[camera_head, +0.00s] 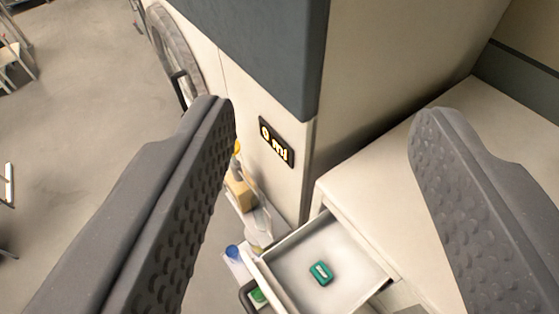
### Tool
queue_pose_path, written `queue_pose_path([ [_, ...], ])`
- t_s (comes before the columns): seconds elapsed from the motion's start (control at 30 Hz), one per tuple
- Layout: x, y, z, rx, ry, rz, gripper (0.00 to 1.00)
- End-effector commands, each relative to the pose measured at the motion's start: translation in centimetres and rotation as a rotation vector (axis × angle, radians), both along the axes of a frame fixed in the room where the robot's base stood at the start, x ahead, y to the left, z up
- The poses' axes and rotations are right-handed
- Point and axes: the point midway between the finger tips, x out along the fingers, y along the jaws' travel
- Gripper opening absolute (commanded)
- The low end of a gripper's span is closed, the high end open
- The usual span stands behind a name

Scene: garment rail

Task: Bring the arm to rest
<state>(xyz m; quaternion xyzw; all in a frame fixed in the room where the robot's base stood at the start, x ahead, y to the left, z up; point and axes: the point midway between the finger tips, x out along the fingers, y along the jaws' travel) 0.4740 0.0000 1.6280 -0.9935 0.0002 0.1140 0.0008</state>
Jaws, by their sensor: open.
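My gripper (322,130) fills the left and right of the view. Its two dark grey, bumpy fingers stand wide apart. Nothing is between the fingertips, so the gripper is open and empty. Beyond and below the fingers is an open drawer (343,246) with pale walls. A small green item (321,273) with a light mark lies inside it. The arm itself does not show apart from the fingers.
A tall pale cabinet (385,70) with a dark blue-grey panel (262,40) and a black sign (277,142) stands ahead. A pale counter top (395,165) extends right. Several small items stand beside the drawer, partly hidden by the left finger. Grey floor (85,90) is open at left.

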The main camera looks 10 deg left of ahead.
Motion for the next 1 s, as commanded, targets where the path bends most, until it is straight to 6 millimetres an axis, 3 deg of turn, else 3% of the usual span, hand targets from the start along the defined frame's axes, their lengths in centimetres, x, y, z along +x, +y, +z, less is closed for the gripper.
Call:
queue_pose_path([
  [0.27,0.0,0.0,-1.3,-0.001,0.001,0.000,0.52],
  [0.7,0.0,0.0,-9.8,-0.002,0.001,0.000,0.52],
  [1.0,0.0,0.0,-10.4,-0.002,0.001,0.000,0.49],
])
